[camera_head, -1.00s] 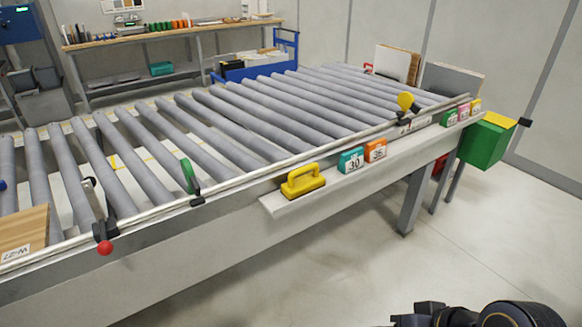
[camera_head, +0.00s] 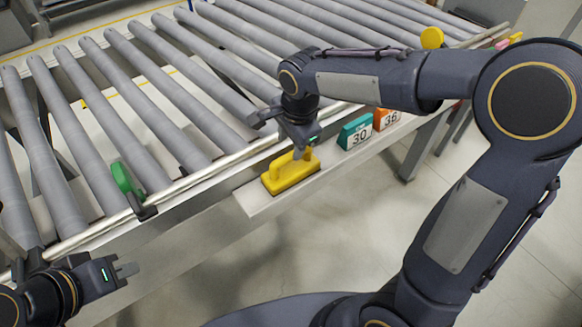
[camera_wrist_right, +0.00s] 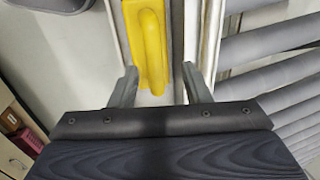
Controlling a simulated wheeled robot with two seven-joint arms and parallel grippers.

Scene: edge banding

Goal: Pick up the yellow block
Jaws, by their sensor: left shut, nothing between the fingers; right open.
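The yellow block (camera_head: 290,174) has a raised handle and lies on the narrow ledge (camera_head: 257,201) along the conveyor's front side. My right gripper (camera_head: 300,150) is above the block, at its far right end, pointing down. In the right wrist view the gripper (camera_wrist_right: 160,85) is open, and the block (camera_wrist_right: 148,45) lies ahead of and partly between the two fingers, with nothing gripped. Whether a finger touches it I cannot tell. My left gripper (camera_head: 127,270) is shut and empty at the lower left, in front of the conveyor, well away from the block.
The roller conveyor (camera_head: 150,110) lies behind the ledge, with a metal rail along its edge. A teal 30 block (camera_head: 355,133) and an orange 36 block (camera_head: 387,119) stand right of the yellow block. A green-handled clamp (camera_head: 124,182) sits on the rail to the left.

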